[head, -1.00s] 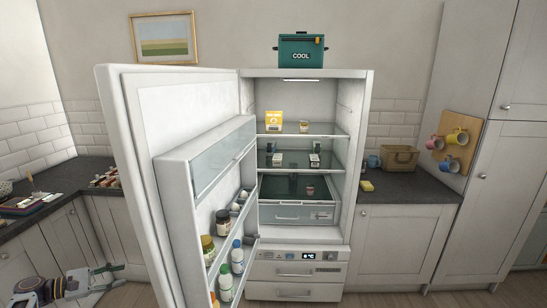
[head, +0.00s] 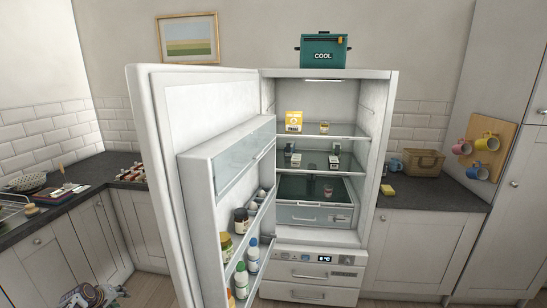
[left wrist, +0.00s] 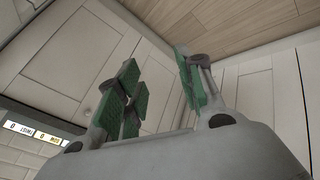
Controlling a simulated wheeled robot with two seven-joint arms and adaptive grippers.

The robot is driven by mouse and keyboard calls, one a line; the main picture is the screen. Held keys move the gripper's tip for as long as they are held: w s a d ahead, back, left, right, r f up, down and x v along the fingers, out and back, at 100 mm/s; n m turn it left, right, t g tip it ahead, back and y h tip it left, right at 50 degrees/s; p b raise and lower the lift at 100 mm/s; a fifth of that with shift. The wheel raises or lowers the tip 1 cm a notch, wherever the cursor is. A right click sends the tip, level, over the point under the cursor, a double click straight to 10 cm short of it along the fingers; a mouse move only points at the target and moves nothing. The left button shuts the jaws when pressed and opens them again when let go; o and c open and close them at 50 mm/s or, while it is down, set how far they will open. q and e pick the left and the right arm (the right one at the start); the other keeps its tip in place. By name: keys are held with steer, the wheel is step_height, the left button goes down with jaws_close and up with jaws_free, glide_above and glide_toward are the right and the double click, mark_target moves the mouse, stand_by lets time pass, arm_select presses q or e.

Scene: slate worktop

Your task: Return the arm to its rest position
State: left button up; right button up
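My left gripper (head: 110,293) is low at the bottom left of the head view, below the worktop and left of the open fridge door (head: 160,150). In the left wrist view its green-padded fingers (left wrist: 160,95) stand apart with nothing between them, in front of pale cabinet fronts. My right gripper is in neither view.
The fridge (head: 385,160) stands open with food on its shelves and bottles in its door. The slate worktop (head: 430,193) on the right holds a basket (head: 423,163) and a yellow sponge (head: 387,190).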

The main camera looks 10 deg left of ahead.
arm_select(q)
steer(key=s+d+f+m+g+y, duration=0.1)
steer(key=s+d+f+m, duration=0.6)
steer(key=d+f, duration=0.45)
steer(key=s+d+f+m+g+y, duration=0.1)
steer(key=s+d+f+m, duration=0.65)
steer(key=f, duration=0.65)
steer(key=s+d+f+g+h, duration=0.1)
steer(key=s+d+f, duration=0.3)
steer(key=s+d, duration=0.6)
steer(key=s+d+f+g+h, duration=0.1)
steer(key=s+d+f, duration=0.3)
steer(key=s+d, duration=0.6)
steer(key=s+d+f+g+h, duration=0.2)
steer(key=s+d+f, duration=0.2)
steer(key=s+d, duration=0.6)
steer(key=shift+d+m, duration=0.45)
steer(key=shift+d, duration=0.15)
steer(key=shift+a, duration=0.1)
